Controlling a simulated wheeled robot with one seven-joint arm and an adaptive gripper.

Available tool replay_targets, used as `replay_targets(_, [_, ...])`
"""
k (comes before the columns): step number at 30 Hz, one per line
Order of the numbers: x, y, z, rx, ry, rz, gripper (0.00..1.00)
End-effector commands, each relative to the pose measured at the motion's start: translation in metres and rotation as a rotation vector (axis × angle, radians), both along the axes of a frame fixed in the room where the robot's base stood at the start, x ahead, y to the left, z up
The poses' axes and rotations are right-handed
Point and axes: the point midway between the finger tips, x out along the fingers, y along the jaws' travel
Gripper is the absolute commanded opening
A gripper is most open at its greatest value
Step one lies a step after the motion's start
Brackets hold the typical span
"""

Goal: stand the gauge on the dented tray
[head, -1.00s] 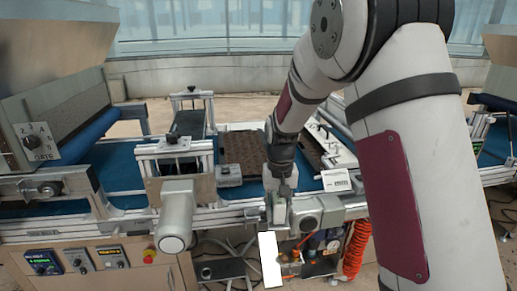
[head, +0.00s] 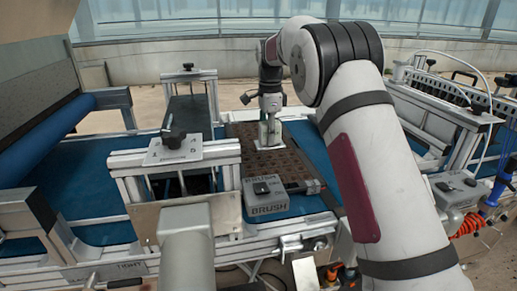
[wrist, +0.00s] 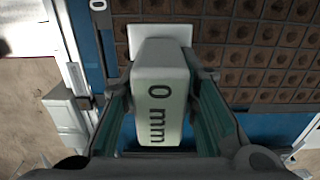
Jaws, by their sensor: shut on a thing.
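My gripper (head: 269,112) is shut on the gauge (head: 268,132), a pale block on a flat white foot. In the wrist view the gauge (wrist: 162,95) sits between both fingers, with "0 mm" on its face. A brown tray (head: 294,166) with many soil-filled cells lies on the blue belt. The gauge is upright over this tray in the head view. I cannot tell whether its foot touches the tray. The tray (wrist: 240,62) fills the upper right of the wrist view. No dent can be made out.
A grey box marked BRUSH (head: 266,197) stands at the near side of the belt. A metal frame with a knob (head: 175,145) crosses the belt at left. A white-framed machine (head: 450,115) stands at right. Bare blue belt (head: 312,150) shows right of the tray.

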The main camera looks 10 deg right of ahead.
Motion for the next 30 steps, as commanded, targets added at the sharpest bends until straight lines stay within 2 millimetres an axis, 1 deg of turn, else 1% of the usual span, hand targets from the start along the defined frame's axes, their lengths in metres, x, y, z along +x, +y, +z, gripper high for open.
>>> replay_targets(6, [0.000, 0.000, -0.036, 0.000, 0.003, -0.009, 0.00])
replay_targets(9, [0.000, 0.000, -0.051, 0.000, 0.002, -0.008, 0.00])
replay_targets(16, [0.000, 0.000, -0.068, -0.001, 0.002, -0.008, 0.00])
replay_targets(21, [0.000, 0.000, -0.091, 0.000, 0.002, -0.008, 0.00])
replay_targets(24, [0.000, 0.000, -0.097, 0.000, 0.000, -0.007, 0.00])
replay_targets(30, [0.000, 0.000, -0.096, 0.000, -0.001, -0.007, 0.00])
